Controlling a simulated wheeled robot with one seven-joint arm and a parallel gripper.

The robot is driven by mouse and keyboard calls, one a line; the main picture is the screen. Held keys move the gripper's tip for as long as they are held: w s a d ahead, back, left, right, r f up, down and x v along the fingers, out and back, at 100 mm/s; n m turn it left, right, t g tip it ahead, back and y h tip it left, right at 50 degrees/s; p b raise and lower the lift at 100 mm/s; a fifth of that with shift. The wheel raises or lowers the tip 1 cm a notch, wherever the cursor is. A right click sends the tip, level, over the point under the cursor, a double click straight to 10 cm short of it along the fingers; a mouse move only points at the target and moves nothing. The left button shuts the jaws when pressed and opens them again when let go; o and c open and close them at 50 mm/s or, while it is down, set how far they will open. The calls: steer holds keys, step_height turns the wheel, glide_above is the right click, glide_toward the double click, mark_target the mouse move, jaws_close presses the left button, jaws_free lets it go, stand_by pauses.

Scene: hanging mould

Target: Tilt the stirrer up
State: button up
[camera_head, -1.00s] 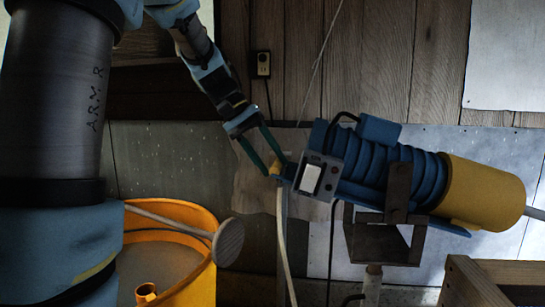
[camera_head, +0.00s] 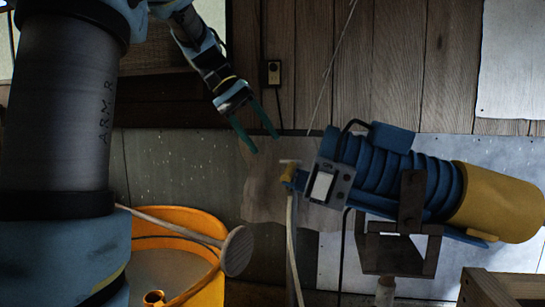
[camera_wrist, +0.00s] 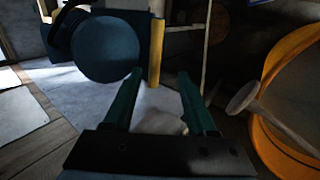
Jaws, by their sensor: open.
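The blue ribbed motor unit (camera_head: 365,175), which I take to be the stirrer, sits on a dark bracket (camera_head: 405,250). It slopes down to the right to a yellow drum end (camera_head: 497,203). At its left end are a grey switch panel (camera_head: 328,183) and a small yellow handle (camera_head: 288,172). My gripper (camera_head: 265,144) is open and empty, above and left of the handle and apart from it. In the wrist view my gripper's fingers (camera_wrist: 160,74) are spread, with a yellow bar (camera_wrist: 156,50) beyond them and a dark blue round part at upper left.
A yellow bucket (camera_head: 215,285) stands at lower left, with a wooden stick across it ending in a round disc (camera_head: 237,251). A pale hose (camera_head: 292,240) hangs below the handle. A wooden crate (camera_head: 490,283) stands at lower right. A wall socket (camera_head: 273,73) is behind.

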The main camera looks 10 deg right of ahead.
steer(key=shift+v, duration=1.25)
steer(key=s+a+f+n+t+y, duration=0.1)
steer(key=s+a+f+y, duration=0.1)
steer(key=a+f, duration=0.4)
steer(key=s+a+f+n+t+y, duration=0.1)
steer(key=s+a+f, duration=0.3)
steer(key=f, duration=0.9)
steer(key=s+a+f+n+t+y, duration=0.1)
steer(key=s+a+f+t+y, duration=0.1)
steer(key=a+f, duration=0.5)
step_height(320, 180, down, 3)
steer(key=shift+s+a+f+n+t+y+p, duration=0.1)
steer(key=shift+s+a+n+t+y+p, duration=0.25)
steer(key=shift+s+y, duration=0.4)
